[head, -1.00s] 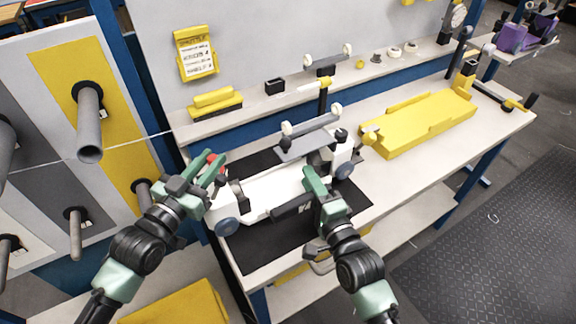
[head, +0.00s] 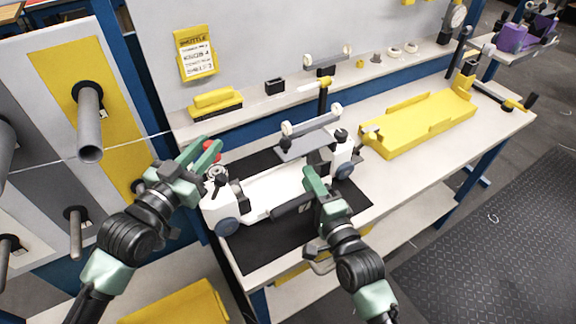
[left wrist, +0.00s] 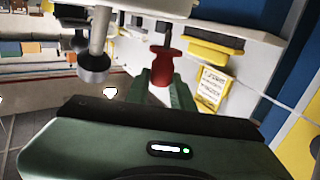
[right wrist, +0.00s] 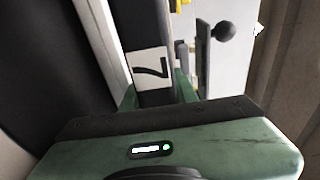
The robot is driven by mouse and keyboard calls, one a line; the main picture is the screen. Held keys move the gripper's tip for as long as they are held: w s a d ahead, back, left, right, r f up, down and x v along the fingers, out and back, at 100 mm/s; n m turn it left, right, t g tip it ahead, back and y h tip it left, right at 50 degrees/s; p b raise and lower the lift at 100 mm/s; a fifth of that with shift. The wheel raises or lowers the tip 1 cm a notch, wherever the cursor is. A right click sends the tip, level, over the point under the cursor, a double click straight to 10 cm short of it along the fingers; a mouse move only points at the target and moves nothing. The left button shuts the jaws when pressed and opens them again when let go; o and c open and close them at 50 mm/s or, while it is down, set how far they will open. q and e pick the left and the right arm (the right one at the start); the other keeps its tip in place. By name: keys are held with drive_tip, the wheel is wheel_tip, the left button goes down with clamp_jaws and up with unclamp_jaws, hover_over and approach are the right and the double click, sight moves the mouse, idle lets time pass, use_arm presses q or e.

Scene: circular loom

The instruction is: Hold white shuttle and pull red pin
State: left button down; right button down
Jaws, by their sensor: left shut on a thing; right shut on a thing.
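The white shuttle (head: 272,194) lies on the black mat, with white end blocks and grey-blue wheels. My right gripper (head: 313,184) is shut on the shuttle's black bar. In the right wrist view the bar (right wrist: 148,40), with a "7" label, stands between the fingers. My left gripper (head: 210,150) is shut on the red pin (head: 214,146) beyond the shuttle's left end block. In the left wrist view the flanged red pin (left wrist: 163,68) sits between the fingertips. A round fitting shows on the left end block below the pin.
The black mat (head: 252,255) covers the bench's near end. A grey plate with white rollers (head: 309,138) stands behind the shuttle. A yellow tray (head: 420,122) lies right. Grey pegs (head: 90,125) project from the left panel.

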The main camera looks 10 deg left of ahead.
sight(205, 147)
drive_tip(key=shift+f, duration=0.15)
use_arm(q)
drive_tip(key=shift+r, duration=2.5)
use_arm(e)
drive_tip(key=c, duration=1)
unclamp_jaws()
drive_tip(key=v, duration=1.2)
